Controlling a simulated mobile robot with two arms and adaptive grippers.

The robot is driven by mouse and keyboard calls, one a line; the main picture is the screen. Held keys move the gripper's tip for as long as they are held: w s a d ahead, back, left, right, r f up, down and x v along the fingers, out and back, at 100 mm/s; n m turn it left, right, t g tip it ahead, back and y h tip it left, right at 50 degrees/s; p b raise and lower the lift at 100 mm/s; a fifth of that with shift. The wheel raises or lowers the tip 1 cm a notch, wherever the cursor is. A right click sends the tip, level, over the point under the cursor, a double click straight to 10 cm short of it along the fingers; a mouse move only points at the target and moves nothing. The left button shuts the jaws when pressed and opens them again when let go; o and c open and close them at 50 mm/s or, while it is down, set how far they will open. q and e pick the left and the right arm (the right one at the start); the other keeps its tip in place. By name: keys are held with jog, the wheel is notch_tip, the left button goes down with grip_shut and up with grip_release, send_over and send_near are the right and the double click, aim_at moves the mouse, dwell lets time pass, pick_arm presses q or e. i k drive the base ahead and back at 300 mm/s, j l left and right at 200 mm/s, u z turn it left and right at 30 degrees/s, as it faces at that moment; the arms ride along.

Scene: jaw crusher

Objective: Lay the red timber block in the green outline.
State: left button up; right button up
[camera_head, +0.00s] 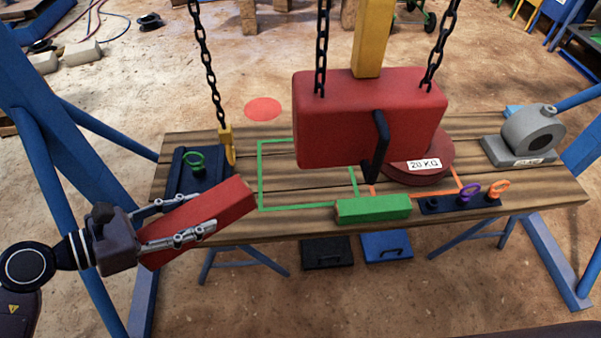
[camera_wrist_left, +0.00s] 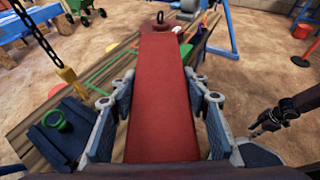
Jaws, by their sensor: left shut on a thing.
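The red timber block (camera_head: 225,200) is held in my left gripper (camera_head: 190,218), which is shut on it at the front left of the wooden table. The block is tilted, and its far end reaches over the table's front edge, left of the green outline (camera_head: 261,175). In the left wrist view the red block (camera_wrist_left: 162,95) runs away from me between the fingers of my left gripper (camera_wrist_left: 165,110). The right part of the outline is hidden behind a hanging red block. My right gripper is not seen in the head view; a dark gripper (camera_wrist_left: 268,122) shows at the right of the left wrist view, its jaw state unclear.
A large red crusher block (camera_head: 340,120) hangs on chains above the table. A green block (camera_head: 373,209) lies at the front edge. A blue holder with a green ring (camera_head: 194,160) stands left of the outline. A red weight (camera_head: 440,165) and a grey motor (camera_head: 525,135) stand right.

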aim_at(285, 171)
jog(key=k+l, duration=0.1)
jog(key=l, duration=0.35)
jog(key=l+u, duration=0.1)
jog(key=l, duration=0.3)
jog(key=k+l, duration=0.15)
jog(key=l, duration=0.3)
jog(key=k+l+u, duration=0.1)
jog(key=l, duration=0.3)
jog(key=k+l, duration=0.15)
jog(key=l, duration=0.3)
jog(key=k+l+u, duration=0.1)
jog(key=l, duration=0.3)
